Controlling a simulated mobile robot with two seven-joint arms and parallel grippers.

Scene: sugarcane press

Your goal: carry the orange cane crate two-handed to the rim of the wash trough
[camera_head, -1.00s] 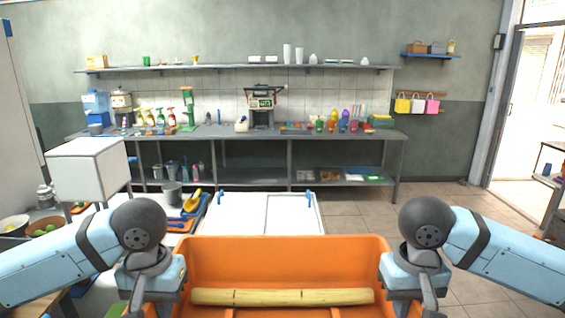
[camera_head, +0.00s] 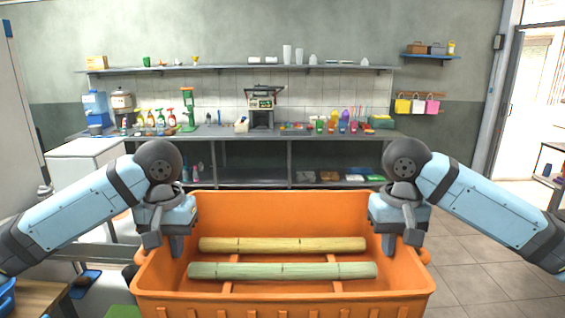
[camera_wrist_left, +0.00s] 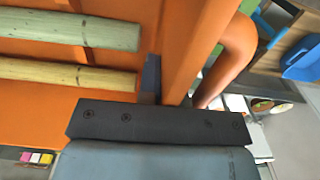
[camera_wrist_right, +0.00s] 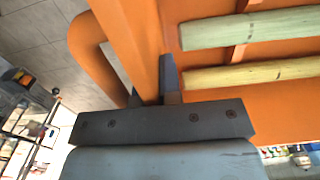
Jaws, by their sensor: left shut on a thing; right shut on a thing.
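The orange crate (camera_head: 282,207) is in front of me in the head view, with a yellow cane (camera_head: 283,245) and a green cane (camera_head: 283,271) lying across its inside. My left gripper (camera_head: 176,243) is shut on the crate's left wall, and my right gripper (camera_head: 403,240) is shut on its right wall. In the left wrist view the crate wall (camera_wrist_left: 200,45) runs between the fingers, beside the orange side handle (camera_wrist_left: 234,55). The right wrist view shows the same grip on the opposite wall (camera_wrist_right: 130,40). The wash trough cannot be made out; the crate covers much of the view ahead.
A long grey counter (camera_head: 300,137) with bottles, cups and machines runs along the back wall. A white box (camera_head: 88,150) stands at the left. Open tiled floor (camera_head: 480,265) lies to the right, toward a doorway.

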